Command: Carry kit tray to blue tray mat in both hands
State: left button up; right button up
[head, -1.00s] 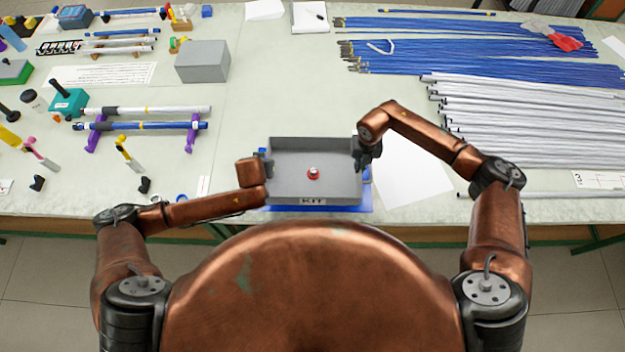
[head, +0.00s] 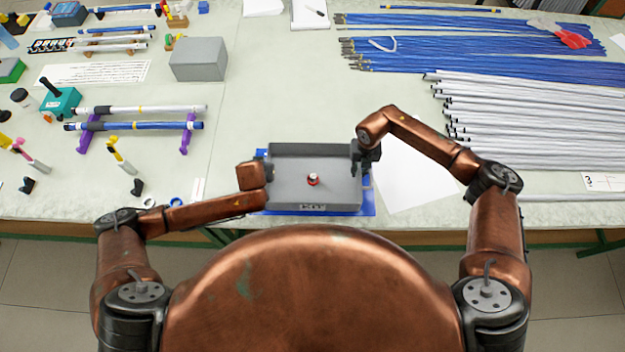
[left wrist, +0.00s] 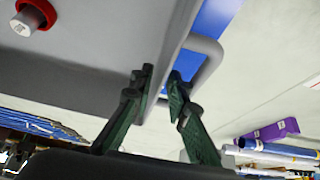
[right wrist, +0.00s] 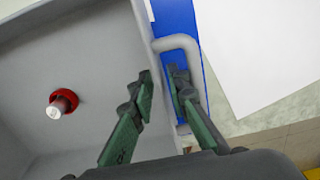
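The grey kit tray (head: 285,205) is level on the blue tray mat (head: 369,200), which shows around its edges. A small red-and-silver part (head: 313,180) stands inside the tray; it also shows in the left wrist view (left wrist: 28,20) and the right wrist view (right wrist: 62,102). My left gripper (left wrist: 161,76) is at the tray's left wall and handle (left wrist: 212,50), its fingers parted on either side of the wall. My right gripper (right wrist: 160,76) is likewise parted around the right wall, beside the right handle (right wrist: 178,43). In the head view my forearm hides the left fingers.
White paper (head: 415,180) lies right of the mat. Grey rods (head: 530,125) and blue rods (head: 470,45) fill the right side. A grey box (head: 197,60) and rods on purple stands (head: 187,135) are at left. Bench around the mat is mostly clear.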

pick_arm(q)
jog(key=shift+o, duration=0.5)
jog(key=shift+s+r, duration=0.15)
jog(key=shift+s, duration=0.2)
jog(key=shift+o, duration=0.9)
jog(key=shift+w, duration=0.15)
jog(key=o, duration=0.6)
jog(key=shift+a, duration=0.1)
